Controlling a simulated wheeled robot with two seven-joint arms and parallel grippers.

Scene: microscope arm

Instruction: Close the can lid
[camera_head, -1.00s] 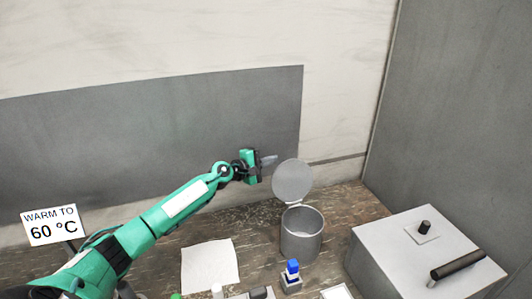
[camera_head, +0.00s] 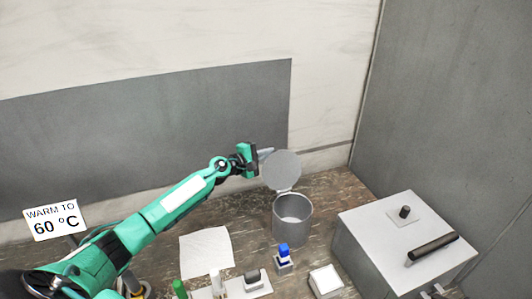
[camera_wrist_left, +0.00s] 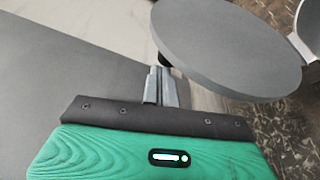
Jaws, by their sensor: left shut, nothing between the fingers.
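A grey metal can (camera_head: 291,222) stands upright on the brown counter. Its round lid (camera_head: 281,171) is raised, hinged at the can's back rim, so the can is open. My left gripper (camera_head: 266,153) is shut and empty, at the upper left edge of the lid and partly behind it. In the left wrist view the shut fingers (camera_wrist_left: 161,84) are close beside the lid (camera_wrist_left: 228,40); I cannot tell whether they touch it. A bit of the can (camera_wrist_left: 308,30) shows at the upper right there. My right gripper is not in view.
A grey box (camera_head: 385,240) with a black handle stands right of the can. A blue-topped bottle (camera_head: 283,256), a white paper sheet (camera_head: 206,251) and several small items lie in front. A "WARM TO 60 °C" sign (camera_head: 55,221) is at left.

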